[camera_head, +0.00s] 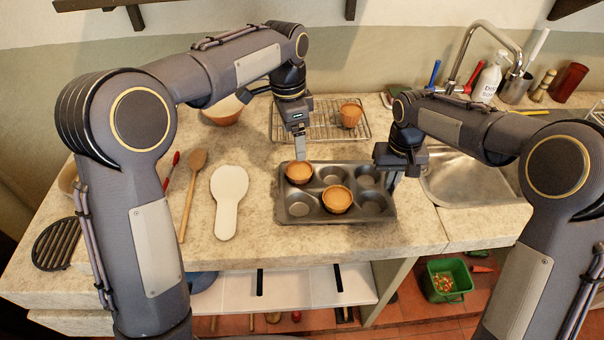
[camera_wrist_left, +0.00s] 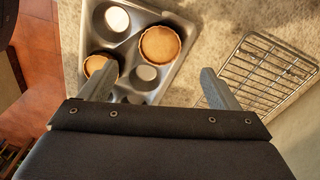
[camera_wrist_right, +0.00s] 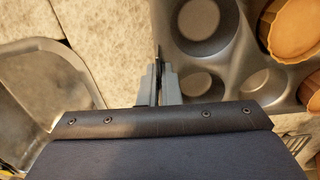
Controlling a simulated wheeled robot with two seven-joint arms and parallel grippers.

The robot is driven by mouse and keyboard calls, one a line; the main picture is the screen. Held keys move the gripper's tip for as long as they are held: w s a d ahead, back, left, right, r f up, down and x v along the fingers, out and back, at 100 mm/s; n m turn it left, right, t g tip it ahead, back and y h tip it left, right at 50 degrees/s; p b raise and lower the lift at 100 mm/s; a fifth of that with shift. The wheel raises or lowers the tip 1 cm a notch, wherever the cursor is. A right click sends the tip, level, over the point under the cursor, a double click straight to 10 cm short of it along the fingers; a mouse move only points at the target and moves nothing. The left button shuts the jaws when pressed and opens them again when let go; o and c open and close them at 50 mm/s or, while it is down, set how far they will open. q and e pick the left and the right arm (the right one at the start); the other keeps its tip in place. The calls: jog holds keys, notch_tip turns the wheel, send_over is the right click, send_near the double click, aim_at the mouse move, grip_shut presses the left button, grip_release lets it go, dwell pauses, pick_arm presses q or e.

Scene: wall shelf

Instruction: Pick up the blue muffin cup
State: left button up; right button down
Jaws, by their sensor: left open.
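No blue muffin cup shows; the muffins in view have orange-brown cups. One muffin (camera_head: 300,172) sits in the back left hollow of the dark muffin tin (camera_head: 313,221). Another muffin (camera_head: 337,199) sits in the front middle hollow. My left gripper (camera_head: 300,156) is open and empty, just above the back left muffin. In the left wrist view this muffin (camera_wrist_left: 160,45) lies ahead between the fingertips (camera_wrist_left: 157,82). My right gripper (camera_head: 391,181) is at the tin's right edge. In the right wrist view its fingers (camera_wrist_right: 160,75) are closed together on the tin's rim.
A third muffin (camera_head: 350,116) sits on a wire rack (camera_head: 290,126) behind the tin. A white spoon rest (camera_head: 227,205) and wooden spoon (camera_head: 190,190) lie to the left. A sink (camera_head: 470,180) is at right. The counter's front edge runs close before the tin.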

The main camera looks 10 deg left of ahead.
pick_arm(q)
jog(key=r+m, duration=0.1)
jog(key=m, duration=0.6)
send_over(299, 169)
jog(key=a, duration=0.1)
jog(key=shift+h, duration=0.3)
jog(key=f, duration=0.5)
jog(key=shift+s+a+f, duration=0.2)
jog(key=shift+f, duration=0.1)
jog(key=shift+w+d+f, duration=0.1)
jog(key=shift+d+f, duration=0.1)
jog(key=shift+f, duration=0.75)
jog(key=shift+w+d+f, duration=0.1)
jog(key=shift+d+f, duration=0.1)
jog(key=shift+f, duration=0.7)
jog(key=shift+w+d+f, duration=0.1)
jog(key=shift+d+f, duration=0.1)
jog(key=shift+f, duration=0.75)
jog(key=c, duration=1)
